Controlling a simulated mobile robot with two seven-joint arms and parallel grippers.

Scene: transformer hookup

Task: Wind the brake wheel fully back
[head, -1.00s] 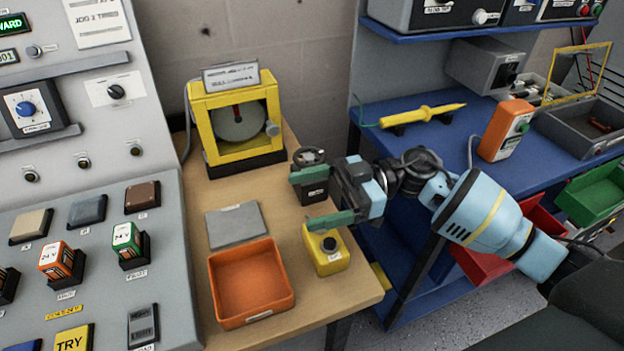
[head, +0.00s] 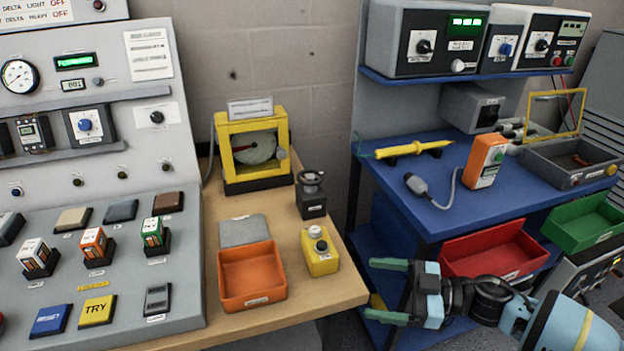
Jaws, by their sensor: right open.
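A small black block with a dark round handwheel (head: 311,180) on top stands on the wooden table, right of the yellow frame; I take it for the brake wheel. How far it is wound cannot be read. The yellow frame (head: 227,158) holds a pale disc (head: 258,148) with a red mark at its left. My right gripper (head: 370,289) is open and empty, fingers pointing left, off the table's right front edge and well apart from the wheel. My left gripper is not in view.
An orange tray (head: 251,297), a grey plate (head: 244,231) and a yellow button box (head: 320,252) share the wooden table (head: 300,304). A sloped control panel (head: 130,270) stands left. The blue bench (head: 440,212) and a red bin (head: 494,248) are right.

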